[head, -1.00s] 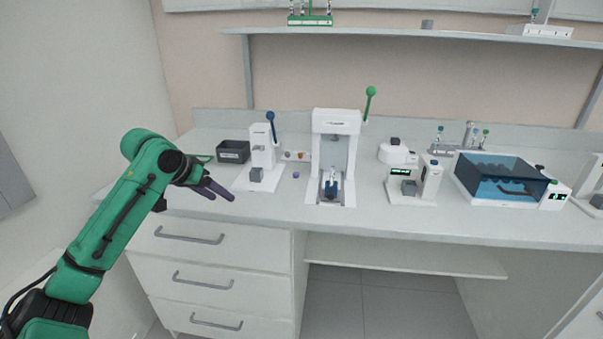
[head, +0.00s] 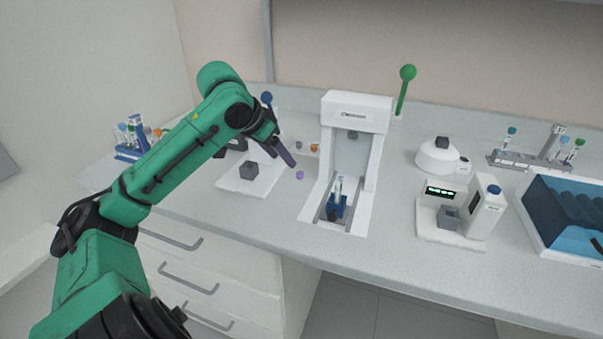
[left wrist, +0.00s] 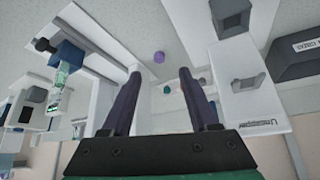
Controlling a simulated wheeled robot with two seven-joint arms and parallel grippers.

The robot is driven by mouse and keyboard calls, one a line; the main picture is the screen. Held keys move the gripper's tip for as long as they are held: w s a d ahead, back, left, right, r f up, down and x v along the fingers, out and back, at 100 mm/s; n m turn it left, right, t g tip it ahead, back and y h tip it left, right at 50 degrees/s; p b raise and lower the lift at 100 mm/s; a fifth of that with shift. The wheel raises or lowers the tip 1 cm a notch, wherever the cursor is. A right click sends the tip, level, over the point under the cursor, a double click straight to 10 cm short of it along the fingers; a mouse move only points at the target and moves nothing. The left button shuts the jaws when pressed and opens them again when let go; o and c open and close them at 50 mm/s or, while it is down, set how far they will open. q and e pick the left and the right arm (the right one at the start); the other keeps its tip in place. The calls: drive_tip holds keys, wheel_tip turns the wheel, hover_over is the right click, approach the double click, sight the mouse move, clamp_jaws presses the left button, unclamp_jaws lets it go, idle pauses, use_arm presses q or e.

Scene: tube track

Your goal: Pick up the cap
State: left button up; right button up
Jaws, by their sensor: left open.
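A small purple cap (head: 299,175) lies on the bench between the white stand with the grey block and the tall white press. It also shows in the left wrist view (left wrist: 159,57), just beyond the gap between the fingertips. My left gripper (head: 287,157) is above the bench, to the upper left of the cap and apart from it. In the left wrist view its two dark fingers (left wrist: 160,75) are spread with nothing between them. My right gripper is not in view.
The tall white press (head: 358,113) holds a tube in a blue holder (head: 338,208). The white stand's grey block (head: 249,170) is left of the cap. Orange (head: 315,148) and grey (head: 298,146) small items lie behind it. Bench in front of the cap is clear.

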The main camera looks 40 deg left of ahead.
sight(298, 174)
use_arm(q)
drive_tip(key=p+x, duration=0.1)
drive_tip(key=x, duration=0.3)
drive_tip(key=p+x, duration=0.1)
drive_tip(key=x, duration=0.3)
drive_tip(key=shift+w+d+r, duration=0.1)
drive_tip(key=shift+w, duration=0.25)
drive_tip(key=shift+w+f, duration=0.2)
drive_tip(key=shift+f, duration=0.15)
drive_tip(key=shift+s, duration=0.1)
clamp_jaws()
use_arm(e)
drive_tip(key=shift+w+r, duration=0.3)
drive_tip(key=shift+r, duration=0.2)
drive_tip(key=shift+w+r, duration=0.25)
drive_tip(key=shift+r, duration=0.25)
